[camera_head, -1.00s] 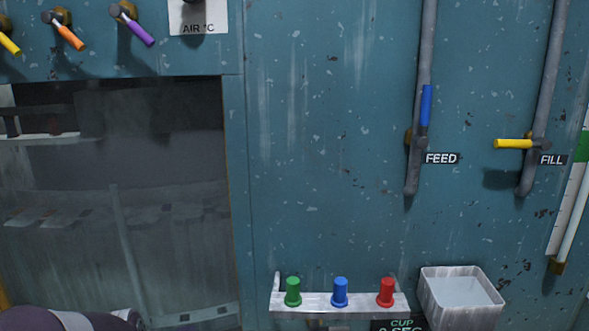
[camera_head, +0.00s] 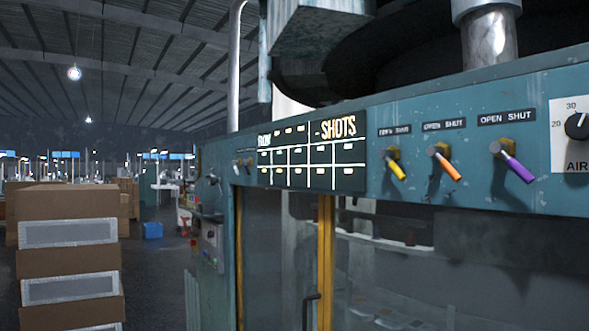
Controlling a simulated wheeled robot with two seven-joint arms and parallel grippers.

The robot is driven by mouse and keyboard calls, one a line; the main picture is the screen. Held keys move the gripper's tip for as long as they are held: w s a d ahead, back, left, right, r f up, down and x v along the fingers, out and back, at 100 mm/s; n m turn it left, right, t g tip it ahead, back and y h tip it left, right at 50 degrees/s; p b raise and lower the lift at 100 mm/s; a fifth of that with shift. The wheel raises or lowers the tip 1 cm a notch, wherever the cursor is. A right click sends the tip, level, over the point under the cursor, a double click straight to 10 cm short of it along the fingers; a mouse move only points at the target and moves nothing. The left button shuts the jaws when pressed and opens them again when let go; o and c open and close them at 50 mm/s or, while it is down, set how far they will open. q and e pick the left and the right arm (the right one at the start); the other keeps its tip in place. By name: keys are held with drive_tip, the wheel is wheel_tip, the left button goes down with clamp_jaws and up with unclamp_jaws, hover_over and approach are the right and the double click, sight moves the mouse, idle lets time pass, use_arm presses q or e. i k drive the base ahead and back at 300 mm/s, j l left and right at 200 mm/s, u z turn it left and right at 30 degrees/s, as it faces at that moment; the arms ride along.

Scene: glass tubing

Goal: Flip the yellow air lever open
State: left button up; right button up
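The yellow lever (camera_head: 395,167) is the leftmost of three levers in a row on the teal machine's upper panel. It sits on a brass valve body and its handle slants down to the right. A label above it reads OPEN SHUT, partly hard to read. The orange lever (camera_head: 446,166) and the purple lever (camera_head: 514,165) stand to its right and slant the same way. No gripper touches the yellow lever. Neither of my grippers is in view.
A black SHOTS board (camera_head: 312,153) is left of the levers. An air dial (camera_head: 577,127) is at the right edge. Below are a window and a yellow-framed door edge (camera_head: 326,262). Stacked cardboard boxes (camera_head: 68,255) stand at left, with open floor between them and the machine.

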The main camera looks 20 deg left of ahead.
sight(388, 153)
drive_tip(key=u, duration=0.25)
drive_tip(key=i+j+z, duration=0.1)
drive_tip(key=j, duration=0.3)
drive_tip(key=i+j+z, duration=0.1)
drive_tip(key=j, duration=0.35)
drive_tip(key=i+j+z, duration=0.1)
drive_tip(key=j, duration=0.35)
drive_tip(key=i+j+z, duration=0.1)
drive_tip(key=j, duration=0.35)
drive_tip(key=i, duration=0.1)
